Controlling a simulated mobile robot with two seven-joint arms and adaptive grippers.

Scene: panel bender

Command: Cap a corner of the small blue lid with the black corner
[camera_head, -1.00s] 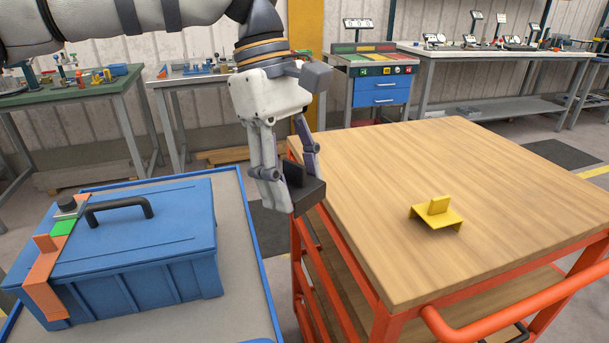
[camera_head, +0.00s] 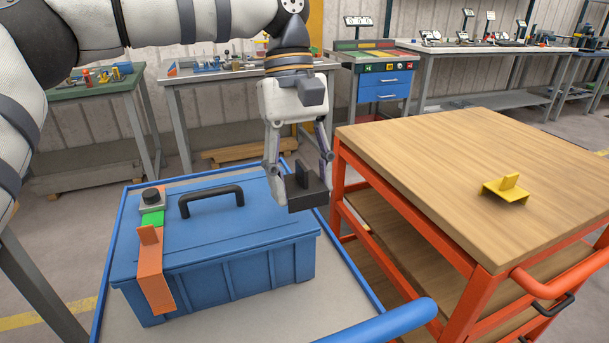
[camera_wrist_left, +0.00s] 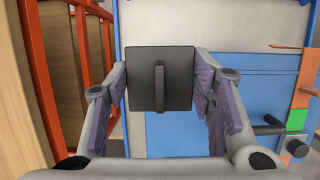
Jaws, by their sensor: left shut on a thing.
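The blue lid (camera_head: 220,215) tops a blue box on a grey tray with a blue rim, left of centre in the head view. A black handle (camera_head: 211,200) stands on it. My left gripper (camera_head: 297,185) is shut on the black corner (camera_head: 309,199) by its upright tab. In the head view the black corner overlaps the lid's right end; whether they touch I cannot tell. In the left wrist view the black corner (camera_wrist_left: 160,78) shows as a square plate with a central tab between the fingers. My right gripper is not in view.
An orange bracket (camera_head: 155,275), a green patch (camera_head: 152,219) and a black knob (camera_head: 151,197) are at the lid's left end. A yellow corner piece (camera_head: 506,191) lies on the wooden-topped orange cart (camera_head: 440,160) at right. A gap separates tray and cart.

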